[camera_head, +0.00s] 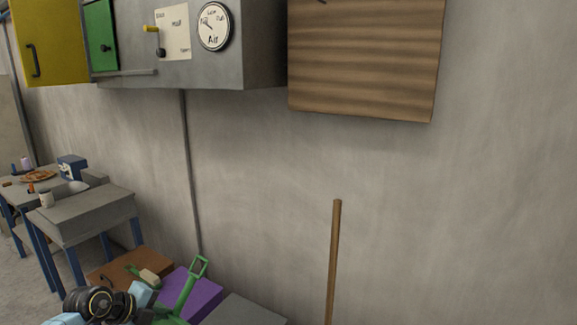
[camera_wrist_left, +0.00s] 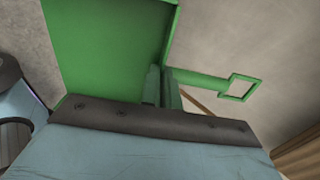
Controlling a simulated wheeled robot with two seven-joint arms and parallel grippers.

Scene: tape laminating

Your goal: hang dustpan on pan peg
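The green dustpan (camera_head: 188,288) is at the bottom of the head view, its looped handle pointing up and right. In the left wrist view its broad pan (camera_wrist_left: 105,45) fills the upper left and its handle with a square loop (camera_wrist_left: 212,82) runs to the right. My left gripper (camera_wrist_left: 162,88) is shut on the dustpan near where the handle meets the pan. The head view cuts off the lower part of the dustpan. A small dark piece (camera_head: 322,1), possibly a peg, shows at the top edge of the wooden board (camera_head: 362,65). My right gripper is not in view.
A wooden pole (camera_head: 334,260) stands upright against the wall. A grey cabinet (camera_head: 265,55) with a dial hangs left of the board. Below are a brown panel (camera_head: 100,272), a purple panel (camera_head: 205,298) and a grey table (camera_head: 82,215).

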